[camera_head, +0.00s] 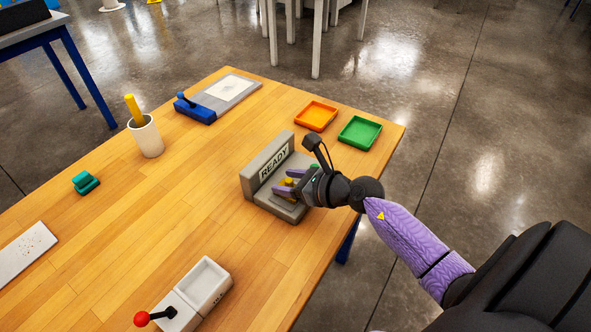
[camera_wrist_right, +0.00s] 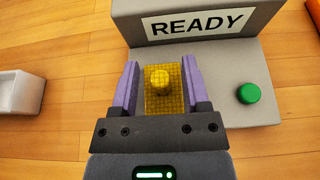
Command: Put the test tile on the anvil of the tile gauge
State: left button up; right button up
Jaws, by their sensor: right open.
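The tile gauge (camera_head: 265,166) is a grey block with an upright back that reads READY, near the right edge of the table. In the right wrist view its base (camera_wrist_right: 215,78) has a green button (camera_wrist_right: 248,93). The yellow test tile (camera_wrist_right: 164,97), with a round knob on top, lies on the base of the gauge between my right fingers. My right gripper (camera_head: 284,187) is open, with one purple finger on each side of the tile; it also shows in the right wrist view (camera_wrist_right: 160,85). My left gripper is not in view.
An orange tray (camera_head: 316,116) and a green tray (camera_head: 360,132) lie behind the gauge. A white box with a red-knobbed lever (camera_head: 190,296) stands at the front. A white cup (camera_head: 147,137), a teal block (camera_head: 85,183) and a blue-ended grey board (camera_head: 215,98) are farther left. The middle is clear.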

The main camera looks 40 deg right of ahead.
jog(key=p+v, duration=0.1)
jog(key=v, duration=1.1)
jog(key=shift+r, duration=0.1)
dwell(0.6)
